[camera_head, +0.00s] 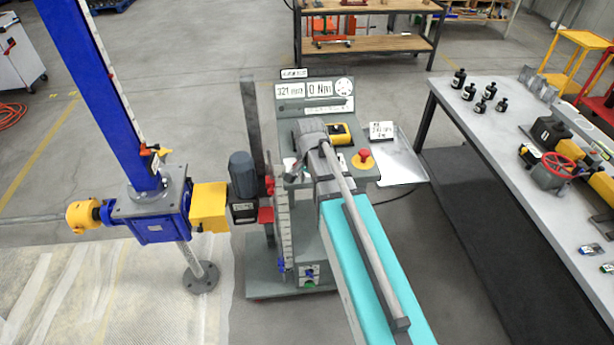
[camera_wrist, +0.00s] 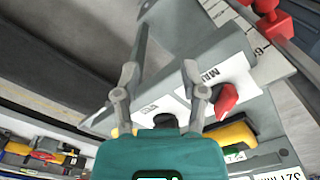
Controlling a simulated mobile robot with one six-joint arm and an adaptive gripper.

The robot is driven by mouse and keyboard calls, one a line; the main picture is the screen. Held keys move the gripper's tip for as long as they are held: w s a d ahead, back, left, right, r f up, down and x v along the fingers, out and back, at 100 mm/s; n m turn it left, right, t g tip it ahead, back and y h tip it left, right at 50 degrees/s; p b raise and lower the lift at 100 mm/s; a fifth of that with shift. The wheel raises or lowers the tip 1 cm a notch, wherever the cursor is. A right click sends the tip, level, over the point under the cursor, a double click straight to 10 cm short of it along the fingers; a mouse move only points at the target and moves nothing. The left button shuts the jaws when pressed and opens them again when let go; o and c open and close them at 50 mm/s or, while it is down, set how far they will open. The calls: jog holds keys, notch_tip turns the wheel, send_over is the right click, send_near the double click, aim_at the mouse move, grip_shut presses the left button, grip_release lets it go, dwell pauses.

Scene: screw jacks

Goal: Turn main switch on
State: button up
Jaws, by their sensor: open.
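The main switch is a red knob (camera_wrist: 226,100) on a white plate with partly readable "MAI" lettering (camera_wrist: 211,76), right of centre in the wrist view. My gripper (camera_wrist: 165,55) has its two grey fingers spread and nothing between them. The red knob lies just right of the right finger, outside the gap; I cannot tell whether they touch. In the head view my arm reaches over the grey control stand (camera_head: 318,87), and I cannot make out the red knob there.
The stand carries display plates (camera_head: 290,91), a yellow device (camera_head: 339,133) and a red mushroom button (camera_head: 363,158) on yellow. A blue screw jack (camera_head: 150,215) with a motor (camera_head: 242,176) stands left. A workbench (camera_head: 480,130) with black bottles is right.

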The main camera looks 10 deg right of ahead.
jog(key=s+f+n+b, duration=0.9)
jog(key=s+f+b, duration=0.1)
jog(key=f+b, duration=0.1)
jog(key=shift+s+d+f, duration=0.15)
jog(key=shift+d+f, duration=0.05)
jog(key=shift+f, duration=0.1)
jog(key=shift+r, duration=0.1)
dwell(0.5)
jog(key=w+a+r+m+p, duration=0.1)
jog(key=w+r+m+p, duration=0.8)
jog(key=w+r+p, duration=1.2)
notch_tip(320, 180, up, 3)
jog(key=p, duration=0.3)
jog(key=shift+w+m, duration=0.4)
jog(key=shift+f, duration=0.1)
notch_tip(320, 180, down, 13)
jog(key=b, duration=1.3)
jog(key=shift+f, duration=0.2)
jog(key=shift+c, duration=0.2)
